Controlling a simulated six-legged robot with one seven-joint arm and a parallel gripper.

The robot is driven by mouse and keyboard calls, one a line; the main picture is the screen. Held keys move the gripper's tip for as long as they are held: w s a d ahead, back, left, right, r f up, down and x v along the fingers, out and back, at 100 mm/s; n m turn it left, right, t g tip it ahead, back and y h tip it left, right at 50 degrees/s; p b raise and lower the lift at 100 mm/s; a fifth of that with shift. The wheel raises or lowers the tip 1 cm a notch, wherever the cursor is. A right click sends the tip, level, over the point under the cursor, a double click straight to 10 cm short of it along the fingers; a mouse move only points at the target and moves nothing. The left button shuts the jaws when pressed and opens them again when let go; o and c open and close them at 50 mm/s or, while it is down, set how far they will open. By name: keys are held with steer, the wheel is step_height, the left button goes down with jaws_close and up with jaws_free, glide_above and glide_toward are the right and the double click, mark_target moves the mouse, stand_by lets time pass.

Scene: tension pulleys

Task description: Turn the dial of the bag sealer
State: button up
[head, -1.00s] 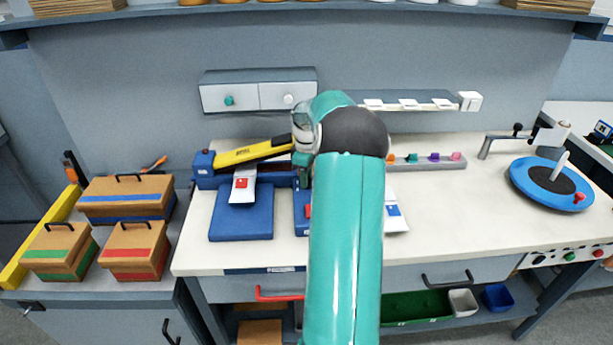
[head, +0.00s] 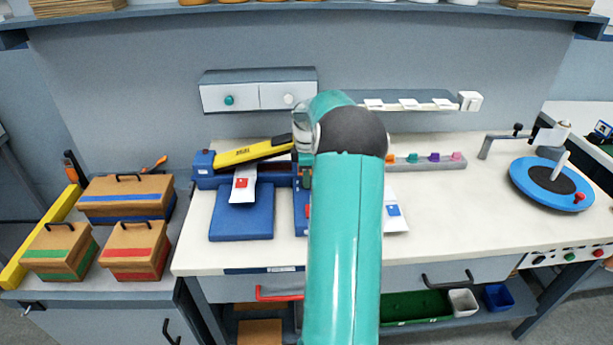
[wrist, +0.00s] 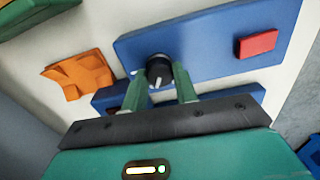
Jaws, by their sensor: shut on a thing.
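The dial (wrist: 158,72) is a round black knob with a white mark, on a blue panel (wrist: 205,45) in the wrist view. My gripper (wrist: 167,82) has its green fingers closed on either side of the dial. The bag sealer (head: 204,170) stands at the back left of the bench in the head view, with a blue body and a yellow lever (head: 250,153). My arm hides the dial and most of the gripper in the head view.
A red block (wrist: 256,43) sits on the blue panel beside the dial. An orange part (wrist: 80,76) lies to the left.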

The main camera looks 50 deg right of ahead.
steer(key=o, duration=1)
steer(key=shift+r, duration=0.1)
step_height(320, 180, up, 14)
steer(key=shift+f, duration=0.15)
